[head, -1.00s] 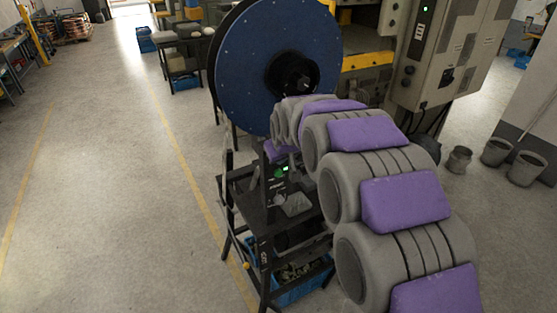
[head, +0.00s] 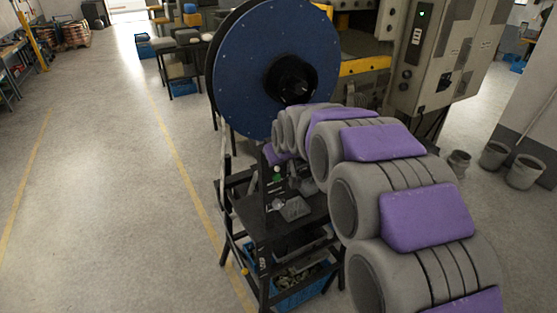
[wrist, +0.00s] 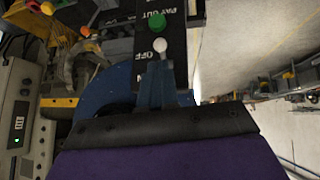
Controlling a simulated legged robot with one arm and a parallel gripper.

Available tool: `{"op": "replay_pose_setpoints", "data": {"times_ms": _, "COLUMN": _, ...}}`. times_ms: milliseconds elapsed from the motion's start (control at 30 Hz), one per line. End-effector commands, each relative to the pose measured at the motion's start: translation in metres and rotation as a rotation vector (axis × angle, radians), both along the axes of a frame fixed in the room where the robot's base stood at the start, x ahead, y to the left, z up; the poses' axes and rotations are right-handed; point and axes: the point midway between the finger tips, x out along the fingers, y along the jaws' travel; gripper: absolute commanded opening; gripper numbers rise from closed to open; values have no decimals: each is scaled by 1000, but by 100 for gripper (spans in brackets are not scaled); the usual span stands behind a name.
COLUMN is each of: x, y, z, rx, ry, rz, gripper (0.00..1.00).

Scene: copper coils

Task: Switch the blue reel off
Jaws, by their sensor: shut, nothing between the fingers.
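The blue reel (head: 245,65) is a large dark blue disc with a black hub, standing on a black frame. Its black control panel shows in the wrist view with an OFF label (wrist: 146,56), a green button (wrist: 157,22) and a white-tipped lever (wrist: 160,46) beside that label. The green button also shows in the head view (head: 277,177). My gripper (wrist: 155,122) is shut and empty, its dark edge and purple top just below the panel in the wrist view. The lever's lower part is partly hidden, and I cannot tell whether my gripper touches it. In the head view my gripper is mostly hidden by my arm.
A blue crate (head: 310,283) sits low in the black stand. A grey control cabinet (head: 445,50) with a green display stands at the right, near grey buckets (head: 525,170). The floor (head: 110,200) left of the stand is open, with yellow lines.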

Motion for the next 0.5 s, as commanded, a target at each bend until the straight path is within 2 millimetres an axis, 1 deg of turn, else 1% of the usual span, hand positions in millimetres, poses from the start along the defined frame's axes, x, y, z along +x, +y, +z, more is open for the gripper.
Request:
{"op": "replay_pose_setpoints", "data": {"times_ms": 267, "x": -3, "y": -1, "z": 3, "rx": 0, "ry": -1, "rz": 0, "gripper": 0}}
{"op": "replay_pose_setpoints", "data": {"times_ms": 367, "x": -10, "y": -4, "z": 11, "rx": 1, "ry": -3, "rz": -1, "gripper": 0}}
{"op": "replay_pose_setpoints", "data": {"times_ms": 500, "x": -27, "y": -12, "z": 26, "rx": 1, "ry": -3, "rz": -2, "gripper": 0}}
